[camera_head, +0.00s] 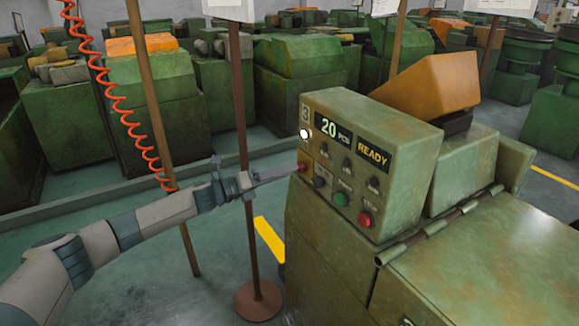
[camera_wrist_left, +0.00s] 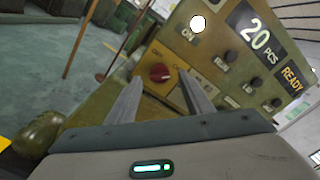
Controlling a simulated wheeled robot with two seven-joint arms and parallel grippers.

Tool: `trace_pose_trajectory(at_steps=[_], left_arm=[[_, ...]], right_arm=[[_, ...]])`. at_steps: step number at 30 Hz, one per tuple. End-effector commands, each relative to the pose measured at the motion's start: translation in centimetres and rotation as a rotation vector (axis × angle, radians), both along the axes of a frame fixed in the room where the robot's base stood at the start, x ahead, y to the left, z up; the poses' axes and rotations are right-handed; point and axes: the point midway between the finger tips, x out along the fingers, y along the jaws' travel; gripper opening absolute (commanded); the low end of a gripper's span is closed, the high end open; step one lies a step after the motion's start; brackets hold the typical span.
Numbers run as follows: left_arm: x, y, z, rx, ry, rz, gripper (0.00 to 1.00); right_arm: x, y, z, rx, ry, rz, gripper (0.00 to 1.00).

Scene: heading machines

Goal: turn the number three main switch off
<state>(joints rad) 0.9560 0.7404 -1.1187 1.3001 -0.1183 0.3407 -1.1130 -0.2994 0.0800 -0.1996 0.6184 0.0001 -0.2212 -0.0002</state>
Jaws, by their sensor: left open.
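The number three machine's control box (camera_head: 345,165) stands right of centre in the head view, with a "3" on its upper left corner. Its main switch is a red rotary knob (camera_head: 302,167) at the panel's left edge; it also shows on a yellow plate in the left wrist view, as a red knob (camera_wrist_left: 160,72). My left gripper (camera_head: 290,172) points at the knob from the left. In the left wrist view, the open fingers (camera_wrist_left: 160,80) lie on either side of the knob; I cannot tell whether they touch it. My right gripper is not in view.
A white lamp (camera_head: 305,133) is lit above the knob, and the displays read 20 PCS and READY (camera_head: 373,153). Black knobs, a green button (camera_head: 341,199) and a red button (camera_head: 365,218) sit close by. A brown post (camera_head: 243,130) stands behind my left wrist.

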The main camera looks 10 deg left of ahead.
Motion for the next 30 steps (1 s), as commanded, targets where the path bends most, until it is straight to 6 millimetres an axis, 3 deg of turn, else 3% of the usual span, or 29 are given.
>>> trace_pose_trajectory(at_steps=[7,18,24,30], left_arm=[[1.5,-1.5,0.0,-0.001,0.0,0.001,0.47],[1.7,-1.8,0.0,-0.001,0.001,0.0,0.47],[1.7,-1.8,-0.1,-0.001,0.001,0.0,0.06],[1.7,-1.7,-0.1,-0.003,0.004,0.001,0.06]], right_arm=[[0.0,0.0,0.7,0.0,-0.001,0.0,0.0],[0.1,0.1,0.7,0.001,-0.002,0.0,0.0],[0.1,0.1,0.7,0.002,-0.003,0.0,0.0],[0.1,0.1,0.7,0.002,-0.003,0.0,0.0]])
